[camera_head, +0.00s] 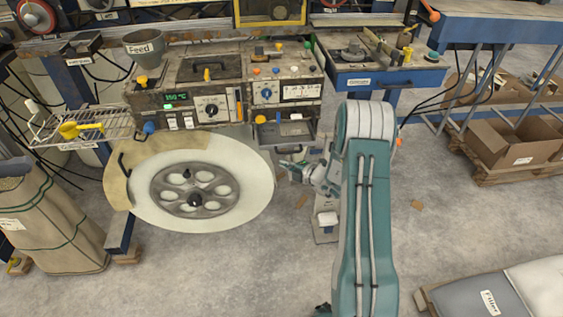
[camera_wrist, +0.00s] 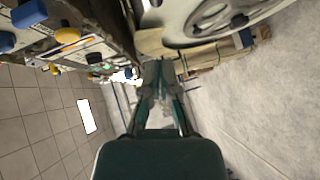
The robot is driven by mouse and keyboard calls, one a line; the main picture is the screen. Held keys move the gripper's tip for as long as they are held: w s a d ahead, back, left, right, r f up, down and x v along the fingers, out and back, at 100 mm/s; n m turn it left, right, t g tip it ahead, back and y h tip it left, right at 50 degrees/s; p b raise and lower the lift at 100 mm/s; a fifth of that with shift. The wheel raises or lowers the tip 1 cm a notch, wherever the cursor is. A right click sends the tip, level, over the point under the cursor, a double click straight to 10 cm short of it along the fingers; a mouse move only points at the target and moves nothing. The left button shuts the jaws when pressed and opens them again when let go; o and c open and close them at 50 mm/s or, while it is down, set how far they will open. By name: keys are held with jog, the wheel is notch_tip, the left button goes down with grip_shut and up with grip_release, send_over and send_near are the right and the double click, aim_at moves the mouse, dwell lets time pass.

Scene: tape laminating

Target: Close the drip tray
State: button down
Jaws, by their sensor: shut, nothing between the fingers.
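What looks like the drip tray (camera_head: 292,133) is a grey, shallow, drawer-like tray below the right part of the machine (camera_head: 213,88). It appears pulled out toward the front. My gripper (camera_head: 284,167) is below and in front of it, beside the right edge of the large white reel, apart from the tray as far as I can tell. In the wrist view the fingers of my gripper (camera_wrist: 159,66) are together with nothing between them. I cannot make out the tray clearly in that view.
The large white reel (camera_head: 240,180) with a grey hub stands left of my gripper. A wire rack with a yellow scoop (camera_head: 82,129) is at the left. A blue workbench (camera_head: 375,78) stands right of the machine. The grey floor (camera_head: 220,275) in front is mostly clear.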

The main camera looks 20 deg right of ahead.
jog(key=w+d+v, duration=0.1)
jog(key=d+v, duration=0.1)
jog(key=v, duration=0.7)
jog(key=s+a+r+n+g+y, duration=0.1)
jog(key=s+a+r+n+g, duration=0.4)
jog(key=a+r+n, duration=0.45)
jog(key=s+a+r+n+g+y, duration=0.2)
jog(key=s+a+r+n+g, duration=0.4)
jog(key=a+n, duration=0.6)
jog(key=s+d+r+n+t+h, duration=0.1)
jog(key=s+r+n+h, duration=0.4)
jog(key=n, duration=0.9)
jog(key=s+r+n+t+h, duration=0.1)
jog(key=s+r+n+h, duration=0.4)
jog(key=s+n, duration=0.6)
jog(key=r+n, duration=0.1)
jog(key=n, duration=0.3)
jog(key=shift+s+d+t, duration=0.3)
jog(key=shift+s+d, duration=0.1)
